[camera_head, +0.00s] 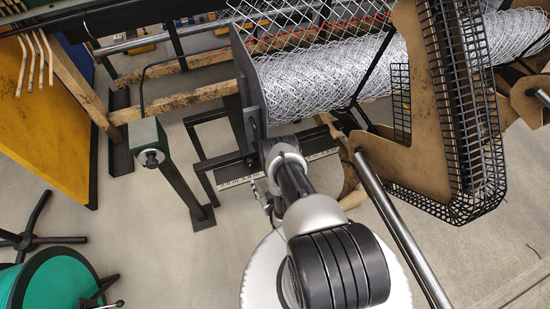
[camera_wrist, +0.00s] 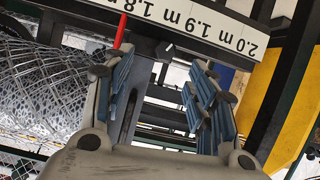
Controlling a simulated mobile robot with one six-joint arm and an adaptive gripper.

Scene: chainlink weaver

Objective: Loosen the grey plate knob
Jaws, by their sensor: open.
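A small dark knob (camera_wrist: 166,51) shows in the wrist view, just below the white scale and beside a narrow grey plate (camera_wrist: 138,85). I take it to be the plate knob. My gripper (camera_wrist: 157,75) is open, with blue-padded fingers on either side of the plate. The knob appears in the gap between the fingertips, apart from both; its depth relative to them is hard to judge. In the head view, my arm hides the gripper's fingers and the knob. The larger dark grey end plate (camera_head: 244,75) stands at the left end of the mesh roll.
The wire mesh roll (camera_head: 325,75) lies right of the end plate and shows at left in the wrist view. A white scale (camera_head: 240,181) runs along a low bar. A green box on a post (camera_head: 150,140) stands left. A metal rod (camera_head: 395,225) passes right of my arm.

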